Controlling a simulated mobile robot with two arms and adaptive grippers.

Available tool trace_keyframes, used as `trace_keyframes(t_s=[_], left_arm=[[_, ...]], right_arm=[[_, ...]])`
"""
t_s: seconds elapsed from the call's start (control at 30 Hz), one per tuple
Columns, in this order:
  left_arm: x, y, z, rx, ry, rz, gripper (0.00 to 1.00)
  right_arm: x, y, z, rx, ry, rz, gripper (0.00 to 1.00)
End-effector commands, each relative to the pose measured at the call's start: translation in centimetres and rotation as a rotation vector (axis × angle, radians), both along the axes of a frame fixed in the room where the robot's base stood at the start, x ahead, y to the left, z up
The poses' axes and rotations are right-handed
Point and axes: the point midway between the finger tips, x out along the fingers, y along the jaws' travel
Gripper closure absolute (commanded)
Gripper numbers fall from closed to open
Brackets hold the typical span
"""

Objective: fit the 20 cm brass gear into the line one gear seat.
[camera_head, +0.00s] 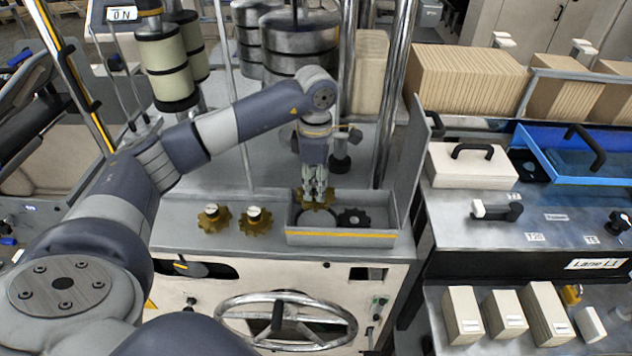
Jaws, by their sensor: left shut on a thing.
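My left gripper (316,191) points down and is shut on a brass gear (318,205), which it holds in the open grey gear box with a yellow stripe (340,238). A round pale seat (316,215) shows in the box just below the held gear. I cannot tell whether the gear touches it. A dark gear (353,217) sits in the box to the right. Two other brass gears, a left one (214,217) and a right one (255,220), lie on the ledge left of the box, each with a pale hub. My right gripper is not in view.
The box's open lid (411,165) stands upright on its right. A metal handwheel (285,320) is on the machine front below. Steel posts (395,95) and stacked rollers (300,45) stand behind. A bench with a blue tray (585,170) is at right.

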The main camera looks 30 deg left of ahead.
Motion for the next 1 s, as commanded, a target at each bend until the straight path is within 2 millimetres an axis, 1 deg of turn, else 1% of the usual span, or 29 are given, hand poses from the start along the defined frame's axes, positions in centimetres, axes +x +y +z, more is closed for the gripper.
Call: trace_keyframes(t_s=[0.23, 0.4, 0.77, 1.0], left_arm=[[0.0, 0.0, -1.6, -0.001, 0.000, 0.000, 1.00], [0.0, 0.0, -2.6, -0.001, 0.000, 0.000, 1.00], [0.0, 0.0, -4.7, -0.001, 0.000, 0.000, 1.00], [0.0, 0.0, -6.1, 0.000, 0.000, 0.000, 1.00]], right_arm=[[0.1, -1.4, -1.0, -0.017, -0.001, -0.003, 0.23], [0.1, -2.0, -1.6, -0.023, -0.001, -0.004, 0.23], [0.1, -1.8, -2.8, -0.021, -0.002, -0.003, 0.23], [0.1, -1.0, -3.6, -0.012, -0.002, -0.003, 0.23]])
